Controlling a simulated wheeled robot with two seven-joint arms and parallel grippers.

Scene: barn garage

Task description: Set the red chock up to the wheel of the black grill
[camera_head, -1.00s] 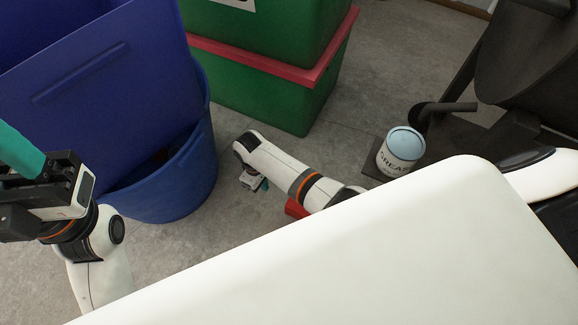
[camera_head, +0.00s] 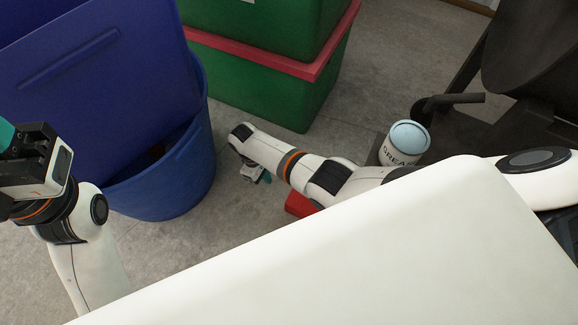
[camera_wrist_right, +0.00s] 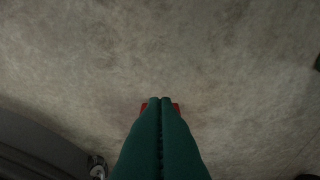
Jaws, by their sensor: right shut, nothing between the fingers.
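The red chock (camera_head: 298,204) lies on the floor in the head view, partly hidden behind my right arm and my white body. In the right wrist view small red edges of it (camera_wrist_right: 176,106) show on both sides of my shut fingertips. My right gripper (camera_head: 265,178) points down near the floor, left of the chock in the head view; its green fingers (camera_wrist_right: 160,100) are pressed together and empty. The black grill (camera_head: 535,60) stands at the upper right, with a dark wheel (camera_head: 424,108) at its near side. My left gripper (camera_head: 12,140) is at the left edge, its fingers cut off.
A grease can (camera_head: 408,140) stands close to the grill's wheel. A blue bin (camera_head: 185,180) holding a blue panel stands at left. Green crates with a red lid (camera_head: 318,62) stand at the back. Bare concrete floor (camera_head: 365,70) lies between crates and grill.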

